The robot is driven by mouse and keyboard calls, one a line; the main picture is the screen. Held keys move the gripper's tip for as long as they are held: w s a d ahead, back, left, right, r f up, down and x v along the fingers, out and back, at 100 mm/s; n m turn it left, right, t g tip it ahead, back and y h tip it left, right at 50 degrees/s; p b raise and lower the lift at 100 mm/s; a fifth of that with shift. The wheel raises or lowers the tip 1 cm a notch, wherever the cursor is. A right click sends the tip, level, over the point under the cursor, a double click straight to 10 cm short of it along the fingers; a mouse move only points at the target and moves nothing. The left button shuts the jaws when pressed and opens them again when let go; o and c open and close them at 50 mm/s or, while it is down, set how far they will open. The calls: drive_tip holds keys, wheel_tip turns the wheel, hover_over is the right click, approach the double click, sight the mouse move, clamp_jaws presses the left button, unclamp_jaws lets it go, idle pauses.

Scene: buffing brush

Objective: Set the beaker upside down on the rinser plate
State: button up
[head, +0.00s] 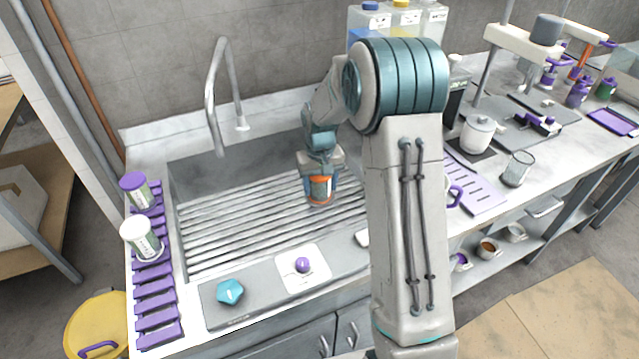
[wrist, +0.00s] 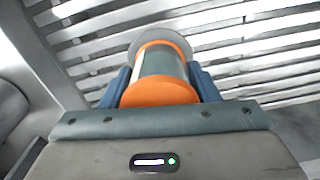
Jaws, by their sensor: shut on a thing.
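My gripper (head: 319,176) is shut on a round vessel with orange bands and a grey-green middle, taken to be the beaker (head: 320,189). In the wrist view the beaker (wrist: 160,75) sits between the blue fingers, with a wider grey rim at its far end. I cannot tell which end is its mouth. It is over the slatted sink, apart from the front ledge. A white square plate with a purple round piece in its middle, probably the rinser plate (head: 290,279), lies on the front ledge. Nothing stands on it.
A teal star-shaped knob (head: 230,291) is left of the plate. Two lidded jars (head: 138,190) stand on the purple rack (head: 155,306) at left. The tall faucet (head: 211,95) rises behind the sink slats (head: 230,230).

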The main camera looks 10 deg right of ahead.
drive_tip(key=shift+f, duration=0.1)
drive_tip(key=o, duration=1.1)
wheel_tip(320, 180, up, 14)
drive_tip(key=shift+f+b, duration=0.1)
drive_tip(key=shift+b, duration=0.4)
drive_tip(key=s+t, duration=0.3)
drive_tip(key=s, duration=2.4)
drive_tip(key=shift+s+a+r, duration=0.15)
drive_tip(key=shift+s+r, duration=0.25)
